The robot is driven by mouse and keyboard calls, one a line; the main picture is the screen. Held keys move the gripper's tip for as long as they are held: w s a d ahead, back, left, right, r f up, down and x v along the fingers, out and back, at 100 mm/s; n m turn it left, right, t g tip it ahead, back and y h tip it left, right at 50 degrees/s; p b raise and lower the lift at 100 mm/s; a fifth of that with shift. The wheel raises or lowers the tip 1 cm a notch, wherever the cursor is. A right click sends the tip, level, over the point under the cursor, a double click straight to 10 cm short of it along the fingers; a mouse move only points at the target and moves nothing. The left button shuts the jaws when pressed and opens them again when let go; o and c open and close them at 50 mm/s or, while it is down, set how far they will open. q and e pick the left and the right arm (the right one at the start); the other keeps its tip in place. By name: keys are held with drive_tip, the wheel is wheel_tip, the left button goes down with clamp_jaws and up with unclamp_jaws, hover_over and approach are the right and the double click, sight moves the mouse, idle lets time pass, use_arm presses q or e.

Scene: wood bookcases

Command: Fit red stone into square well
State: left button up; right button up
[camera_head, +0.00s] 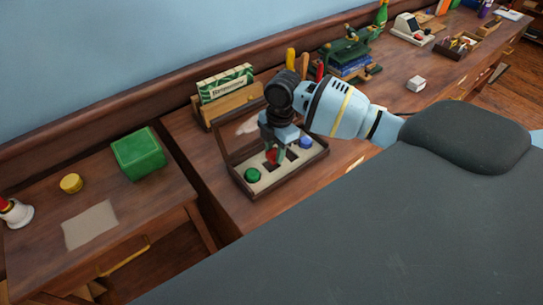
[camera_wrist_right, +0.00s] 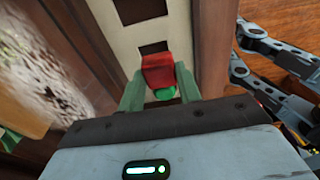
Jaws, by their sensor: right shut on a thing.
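The red stone (camera_head: 271,156) is between the fingers of my right gripper (camera_head: 274,150), which is shut on it and points down over the open wooden box (camera_head: 259,190). In the wrist view the red stone (camera_wrist_right: 158,70) sits between the two greenish fingers (camera_wrist_right: 160,92). The box's pale insert has dark wells; an empty square-looking well (camera_wrist_right: 153,46) lies just beyond the stone. I cannot tell whether the stone's lower end is inside a well. A round green stone (camera_head: 252,174) and a blue stone (camera_head: 306,142) sit at opposite ends of the insert. My left gripper is not visible.
The box's raised lid (camera_head: 224,147) stands behind the insert. A card holder (camera_head: 228,98) is behind it. A green box (camera_head: 138,154) and yellow lid (camera_head: 71,183) are on the lower left surface.

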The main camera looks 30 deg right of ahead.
sight(273, 152)
drive_tip(key=shift+w+a, duration=0.1)
drive_tip(key=f, duration=0.3)
drive_tip(key=shift+w+a+f, duration=0.15)
drive_tip(key=shift+w+f, duration=0.1)
drive_tip(key=shift+f, duration=0.1)
drive_tip(key=shift+f, duration=0.15)
drive_tip(key=o, duration=1)
